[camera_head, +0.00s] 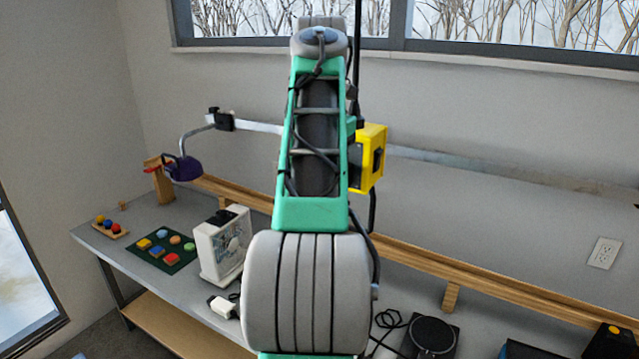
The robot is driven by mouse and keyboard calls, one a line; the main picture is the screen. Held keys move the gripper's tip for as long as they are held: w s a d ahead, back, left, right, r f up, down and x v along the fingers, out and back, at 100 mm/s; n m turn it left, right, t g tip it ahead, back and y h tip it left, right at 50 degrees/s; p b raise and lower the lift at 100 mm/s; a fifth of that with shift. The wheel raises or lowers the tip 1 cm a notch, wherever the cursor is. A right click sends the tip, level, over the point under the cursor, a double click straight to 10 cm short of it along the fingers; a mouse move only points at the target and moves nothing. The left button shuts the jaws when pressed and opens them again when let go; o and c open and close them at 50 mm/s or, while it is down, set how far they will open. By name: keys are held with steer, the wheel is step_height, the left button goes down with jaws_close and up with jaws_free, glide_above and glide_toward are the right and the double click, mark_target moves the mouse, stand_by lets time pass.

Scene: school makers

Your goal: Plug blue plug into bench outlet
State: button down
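My green and grey arm fills the middle of the head view, and my gripper is not visible. I cannot make out a blue plug; it may be hidden behind my arm. A white wall outlet (603,253) is on the grey wall at the right, above the bench (460,290), with nothing plugged into it. A yellow box (371,160) with a dark face shows just right of my arm, partly covered by it. A small white block with a dark end (222,307) lies on the bench left of my arm, by a dark cord.
A white fan-like device (222,244), a green mat (166,250) with coloured blocks and a purple lamp (183,168) stand at the left. A black round plate (434,336) with a cord lies at the right. A wooden rail (500,282) runs along the bench back.

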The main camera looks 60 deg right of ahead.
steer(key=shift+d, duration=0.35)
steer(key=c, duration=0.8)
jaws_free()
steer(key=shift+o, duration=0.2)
